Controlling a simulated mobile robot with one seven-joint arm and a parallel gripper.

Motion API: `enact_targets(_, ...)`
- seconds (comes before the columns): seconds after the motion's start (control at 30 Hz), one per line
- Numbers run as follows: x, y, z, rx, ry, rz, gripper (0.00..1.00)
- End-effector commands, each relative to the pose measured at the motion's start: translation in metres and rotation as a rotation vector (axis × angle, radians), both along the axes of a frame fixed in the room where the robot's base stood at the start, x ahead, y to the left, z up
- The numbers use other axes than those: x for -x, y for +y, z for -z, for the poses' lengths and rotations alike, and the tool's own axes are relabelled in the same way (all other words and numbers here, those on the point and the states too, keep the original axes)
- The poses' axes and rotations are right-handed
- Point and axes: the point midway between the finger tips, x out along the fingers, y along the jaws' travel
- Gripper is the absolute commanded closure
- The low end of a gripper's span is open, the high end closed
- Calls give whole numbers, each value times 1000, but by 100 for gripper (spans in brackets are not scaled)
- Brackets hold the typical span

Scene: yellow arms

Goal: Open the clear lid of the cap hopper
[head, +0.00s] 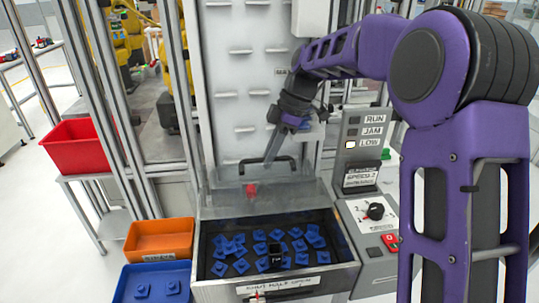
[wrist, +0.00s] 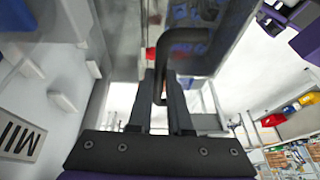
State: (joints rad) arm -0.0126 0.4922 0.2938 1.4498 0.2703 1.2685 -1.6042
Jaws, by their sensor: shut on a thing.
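The cap hopper (head: 345,277) is a grey bin holding several blue caps (head: 238,252). Its clear lid (head: 305,190) shows as a see-through panel at the hopper's back, tilted up above the bin. The exact angle is hard to tell. A black bar handle (head: 266,160) is on the lid, with a small red part (head: 250,189) below it. My gripper (head: 271,155) reaches down to the handle from above. In the wrist view, my gripper (wrist: 166,78) has its two fingers shut on the handle (wrist: 190,35), the bar passing between them.
A control panel (head: 372,212) with a knob and RUN, JAM and LOW lamps stands right of the hopper. A grey finned wall (head: 238,85) rises behind. Orange (head: 160,240), blue (head: 152,283) and red (head: 78,147) bins stand on the left, beside metal frame posts.

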Motion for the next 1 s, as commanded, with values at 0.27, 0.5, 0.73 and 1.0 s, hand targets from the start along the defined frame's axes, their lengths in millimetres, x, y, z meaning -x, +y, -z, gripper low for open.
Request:
enact_targets(0.27,1,-2,4,5,9,-1,59)
enact_targets(0.5,1,-1,2,3,4,-1,53)
enact_targets(0.73,-1,-3,-6,1,1,0,53)
enact_targets(1.0,-9,-22,-54,2,0,1,53)
